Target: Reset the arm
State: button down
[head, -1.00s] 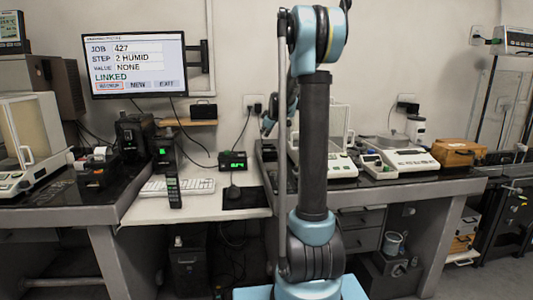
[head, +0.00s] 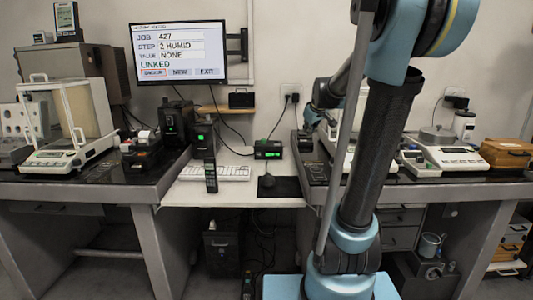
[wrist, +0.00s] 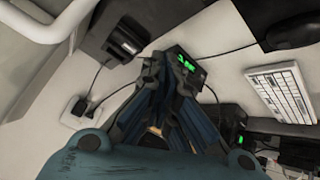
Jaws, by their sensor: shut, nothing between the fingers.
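My arm rises in front of the tables in the head view, its column leaning to the right and its upper joint cut off by the top edge. My gripper (head: 310,116) is partly hidden behind the arm, above the tables near the wall. In the wrist view my gripper (wrist: 158,64) is shut, with its dark fingers drawn together and no object between them. Its tips overlap the small black box with green digits (wrist: 186,64) in that picture. Whether they touch it cannot be told, but in the head view the gripper looks clear of this box (head: 268,149).
A monitor (head: 178,52) reads job 427, step 2 humid, value none, linked. A glass-sided balance (head: 72,125) stands left; a flat scale (head: 446,157) and orange case (head: 507,153) stand right.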

jog(key=s+f+m+g, duration=0.2)
jog(key=s+f, duration=0.4)
jog(key=s, duration=0.6)
jog(key=s+f+m+g, duration=0.2)
jog(key=s+f, duration=0.4)
jog(key=s, duration=0.6)
jog(key=s+d+f+m+g+h, duration=0.1)
jog(key=s+f, duration=0.5)
jog(key=s, duration=0.6)
jog(key=shift+s+f+m+g, duration=0.4)
jog(key=shift+m+g, duration=0.1)
jog(key=shift+w+f, duration=0.2)
jog(key=shift+w, duration=0.3)
